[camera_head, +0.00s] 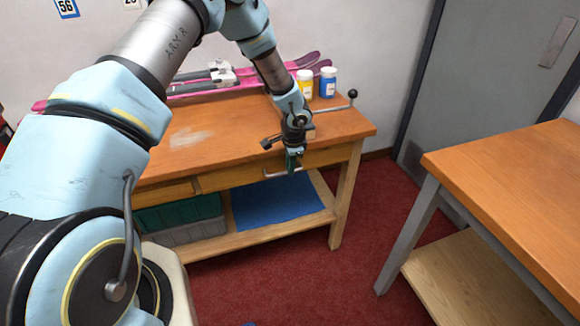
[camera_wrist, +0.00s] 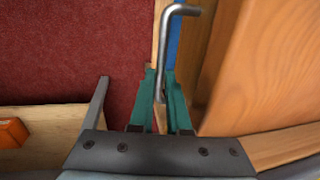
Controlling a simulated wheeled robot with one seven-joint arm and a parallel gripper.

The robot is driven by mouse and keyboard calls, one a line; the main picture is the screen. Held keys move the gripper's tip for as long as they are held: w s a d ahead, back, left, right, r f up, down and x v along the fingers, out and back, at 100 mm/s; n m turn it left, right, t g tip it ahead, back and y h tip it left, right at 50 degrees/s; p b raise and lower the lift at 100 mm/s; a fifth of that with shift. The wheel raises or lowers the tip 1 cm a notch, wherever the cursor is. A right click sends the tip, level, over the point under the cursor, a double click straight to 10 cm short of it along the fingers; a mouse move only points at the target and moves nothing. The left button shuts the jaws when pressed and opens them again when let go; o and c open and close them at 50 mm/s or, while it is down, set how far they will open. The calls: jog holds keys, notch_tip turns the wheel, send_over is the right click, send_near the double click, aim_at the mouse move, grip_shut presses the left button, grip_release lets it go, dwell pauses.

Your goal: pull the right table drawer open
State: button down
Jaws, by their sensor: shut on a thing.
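The work table (camera_head: 235,115) has a wooden top and drawers under its front edge. The right drawer (camera_head: 325,157) has a wooden front and a thin silver bar handle (camera_head: 272,175). The handle also shows in the wrist view (camera_wrist: 166,45), with its bent end near the top. My gripper (camera_head: 294,160) is at the right part of this handle, just in front of the drawer. In the wrist view its teal fingers (camera_wrist: 161,100) are closed around the handle bar. The drawer front looks about flush with the table; a small gap cannot be told.
The left drawer (camera_head: 168,192) looks shut. A green crate (camera_head: 180,214) and a blue mat (camera_head: 270,203) lie on the lower shelf. Bottles (camera_head: 328,82) stand at the table's back. A second table (camera_head: 515,180) stands at right. Red carpet (camera_head: 300,270) is clear between them.

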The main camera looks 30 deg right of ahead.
jog(key=s+a+b, duration=0.3)
jog(key=s+b, duration=1.3)
jog(key=s, duration=1.1)
jog(key=shift+s+a, duration=0.15)
jog(key=c, duration=1.2)
grip_release()
jog(key=shift+o, duration=0.2)
jog(key=shift+r, duration=0.1)
notch_tip(320, 180, up, 10)
jog(key=s+p, duration=0.1)
jog(key=s, duration=0.1)
jog(key=shift+a+r+p, duration=0.15)
jog(key=shift+r+p, duration=0.05)
jog(key=shift+p, duration=0.1)
